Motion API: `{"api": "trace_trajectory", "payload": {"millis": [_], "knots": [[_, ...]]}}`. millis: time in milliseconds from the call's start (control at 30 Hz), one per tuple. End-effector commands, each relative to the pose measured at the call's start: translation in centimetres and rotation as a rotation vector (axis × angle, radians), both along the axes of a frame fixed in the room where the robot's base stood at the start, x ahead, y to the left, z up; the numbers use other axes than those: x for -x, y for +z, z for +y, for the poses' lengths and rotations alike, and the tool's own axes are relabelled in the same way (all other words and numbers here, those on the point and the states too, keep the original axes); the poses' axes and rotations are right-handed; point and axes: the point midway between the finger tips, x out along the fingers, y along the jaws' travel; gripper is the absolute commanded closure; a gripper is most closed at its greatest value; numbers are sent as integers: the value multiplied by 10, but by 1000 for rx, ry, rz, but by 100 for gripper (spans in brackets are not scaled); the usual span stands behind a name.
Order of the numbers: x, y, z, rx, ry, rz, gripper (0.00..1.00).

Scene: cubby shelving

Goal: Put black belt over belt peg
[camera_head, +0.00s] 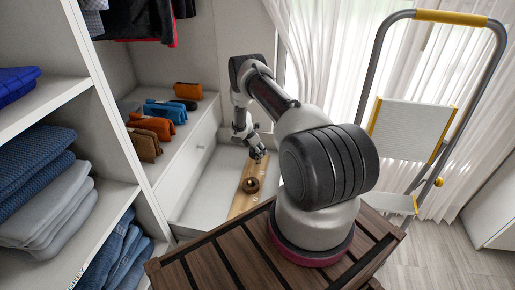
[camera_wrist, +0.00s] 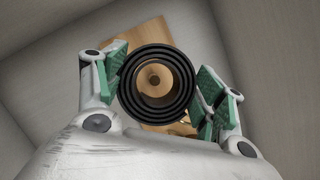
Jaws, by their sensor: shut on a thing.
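A black belt (camera_wrist: 128,88), rolled into a coil, sits between the green-padded fingers of my gripper (camera_wrist: 160,84) in the wrist view. The gripper is shut on it. Through the coil's open centre I see a round peg end (camera_wrist: 154,80) on a wooden board; I cannot tell the coil's height over it. In the head view my gripper (camera_head: 257,153) is low over the far end of the wooden board (camera_head: 238,206) in the open drawer. The belt is hard to make out there. A brown coiled belt (camera_head: 250,185) sits on the board, nearer the robot.
The drawer's pale walls (camera_head: 203,187) surround the board. Folded clothes fill the left shelves (camera_head: 45,215). A step ladder (camera_head: 415,125) stands to the right by curtains.

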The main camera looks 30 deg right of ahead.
Motion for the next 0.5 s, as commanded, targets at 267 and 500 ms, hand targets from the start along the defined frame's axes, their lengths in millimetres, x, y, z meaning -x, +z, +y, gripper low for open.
{"api": "trace_trajectory", "payload": {"millis": [267, 500], "knots": [[0, -16, 0, 0, 0, 0, 59], [0, -29, 0, 0, 0, 0, 59]]}}
